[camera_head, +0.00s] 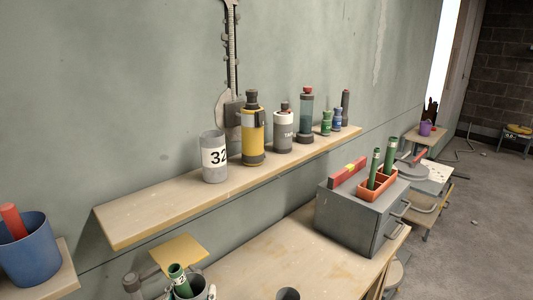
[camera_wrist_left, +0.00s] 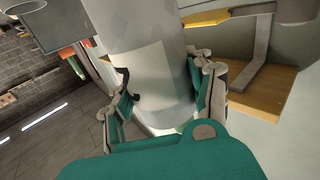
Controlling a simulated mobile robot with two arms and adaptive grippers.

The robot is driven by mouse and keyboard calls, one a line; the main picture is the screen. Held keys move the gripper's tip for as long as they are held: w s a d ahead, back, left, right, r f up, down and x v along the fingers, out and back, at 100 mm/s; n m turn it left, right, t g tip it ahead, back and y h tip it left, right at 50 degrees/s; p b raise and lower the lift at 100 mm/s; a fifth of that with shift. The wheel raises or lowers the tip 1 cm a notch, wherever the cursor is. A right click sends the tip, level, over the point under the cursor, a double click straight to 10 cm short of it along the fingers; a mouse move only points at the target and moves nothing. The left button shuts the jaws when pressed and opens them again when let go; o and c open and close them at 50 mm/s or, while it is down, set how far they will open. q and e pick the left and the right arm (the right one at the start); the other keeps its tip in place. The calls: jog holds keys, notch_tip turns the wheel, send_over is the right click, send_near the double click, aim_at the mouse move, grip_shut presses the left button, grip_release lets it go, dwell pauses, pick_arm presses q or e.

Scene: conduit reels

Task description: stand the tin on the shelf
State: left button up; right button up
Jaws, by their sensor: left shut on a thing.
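In the wrist view a pale grey cylindrical tin (camera_wrist_left: 150,62) with a lighter label band stands between the fingers of my left gripper (camera_wrist_left: 160,80). The gripper is shut on it, one finger on each side. In the head view my left gripper (camera_head: 196,288) is low at the bottom edge, in front of and below the wooden shelf (camera_head: 135,219). The shelf's left part is bare. My right gripper is not in view.
On the shelf stand a grey tin marked 32 (camera_head: 214,165), a yellow flask (camera_head: 253,135), a grey tape tin (camera_head: 283,135) and several smaller containers. A grey cabinet (camera_head: 345,215) stands on the workbench (camera_head: 275,255). A blue bucket (camera_head: 30,255) is at left.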

pick_arm(q)
jog(key=w+d+r+y+p, duration=0.15)
jog(key=w+r, duration=0.25)
jog(key=r, duration=0.9)
jog(key=w+d+r+p, duration=0.1)
jog(key=w+r+p, duration=0.2)
jog(key=r, duration=0.9)
jog(key=shift+n, duration=0.3)
jog(key=w+a+f+p, duration=0.1)
jog(key=w+a, duration=0.1)
jog(key=a, duration=0.3)
jog(key=w+a+f+p, duration=0.2)
jog(key=a, duration=0.2)
jog(key=w+a+f+p, duration=0.1)
jog(key=w+a+p, duration=0.1)
jog(key=a, duration=0.3)
jog(key=shift+w+a+f, duration=0.25)
jog(key=shift+w+a, duration=0.05)
jog(key=shift+w, duration=0.1)
jog(key=shift+f, duration=0.1)
jog(key=shift+f, duration=0.25)
jog(key=o, duration=1.2)
jog(key=shift+r, duration=0.1)
jog(key=shift+c, duration=0.2)
